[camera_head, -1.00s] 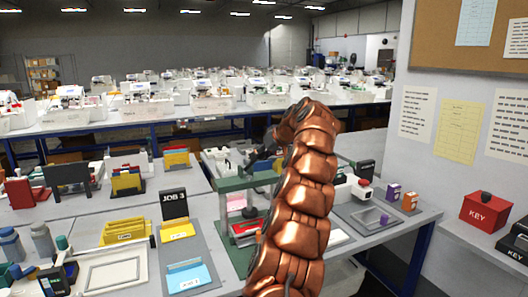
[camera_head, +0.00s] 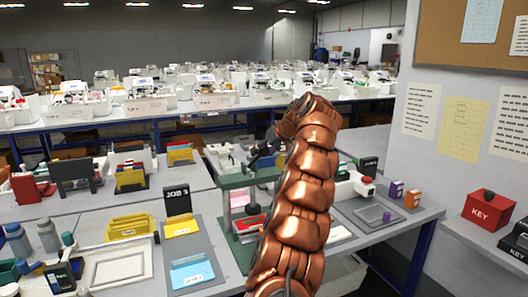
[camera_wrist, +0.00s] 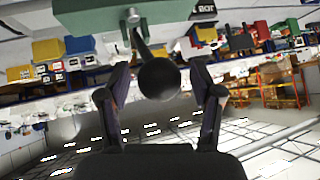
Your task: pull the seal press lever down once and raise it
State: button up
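The seal press is a green frame (camera_head: 237,181) on the table, with a red block (camera_head: 250,224) and a pink piece inside it. My copper arm hides its right side. In the wrist view, which is turned over, the press's green top (camera_wrist: 90,17) is at the upper edge. Its dark lever comes toward the camera and ends in a round black knob (camera_wrist: 159,79). My gripper (camera_wrist: 161,82) is open, with one finger on each side of the knob and visible gaps between. In the head view my dark gripper (camera_head: 265,153) is at the press's top, partly hidden.
Left of the press are a JOB 3 stand (camera_head: 177,201), a blue card (camera_head: 191,273) and a yellow tray (camera_head: 131,226). Right of my arm is a device with a red button (camera_head: 367,180) and a grey pad (camera_head: 372,213). A red KEY box (camera_head: 487,210) is far right.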

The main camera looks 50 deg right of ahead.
jog(key=v, duration=1.2)
dwell(0.7)
